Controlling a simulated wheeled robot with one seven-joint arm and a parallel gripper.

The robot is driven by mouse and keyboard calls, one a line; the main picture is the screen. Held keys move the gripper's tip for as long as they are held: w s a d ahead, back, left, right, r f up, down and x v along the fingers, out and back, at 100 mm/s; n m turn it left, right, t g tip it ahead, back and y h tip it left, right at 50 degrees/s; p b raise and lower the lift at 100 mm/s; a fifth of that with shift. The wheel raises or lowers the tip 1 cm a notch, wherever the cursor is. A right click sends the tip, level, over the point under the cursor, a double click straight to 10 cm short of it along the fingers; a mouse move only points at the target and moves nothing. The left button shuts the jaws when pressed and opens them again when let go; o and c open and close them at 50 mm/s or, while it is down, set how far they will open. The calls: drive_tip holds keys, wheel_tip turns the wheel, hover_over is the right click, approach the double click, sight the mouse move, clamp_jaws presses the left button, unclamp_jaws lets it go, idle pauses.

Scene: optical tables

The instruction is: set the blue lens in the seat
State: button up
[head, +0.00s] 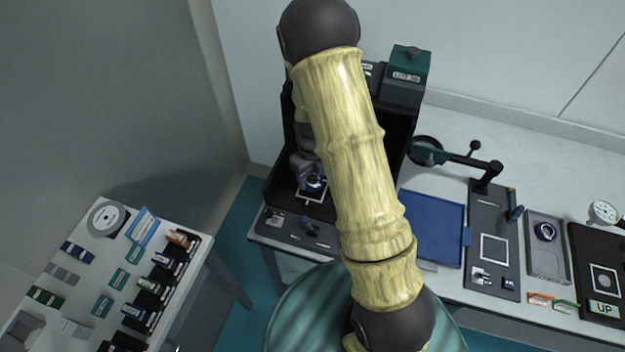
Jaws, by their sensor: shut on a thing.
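My gripper (309,176) is inside the black open-fronted housing (398,135), partly hidden by my own arm. It is shut on a small blue piece (315,183), which looks like the blue lens. The piece is low over a white-outlined square (311,197) on the housing's floor, which may mark the seat. The seat itself is hard to make out, and I cannot tell whether the lens touches it.
Small knobs (311,229) stand on the housing's front ledge. A side table (88,268) holds several labelled pieces.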

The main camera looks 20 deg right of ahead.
sight(312, 178)
drive_tip(key=shift+f, duration=1.3)
drive_tip(key=shift+f, duration=0.1)
drive_tip(key=shift+f, duration=0.1)
drive_tip(key=o, duration=1.1)
drive_tip(key=shift+c, duration=0.2)
wheel_tip(312, 178, up, 11)
drive_tip(key=shift+a+r, duration=0.1)
drive_tip(key=shift+r, duration=0.6)
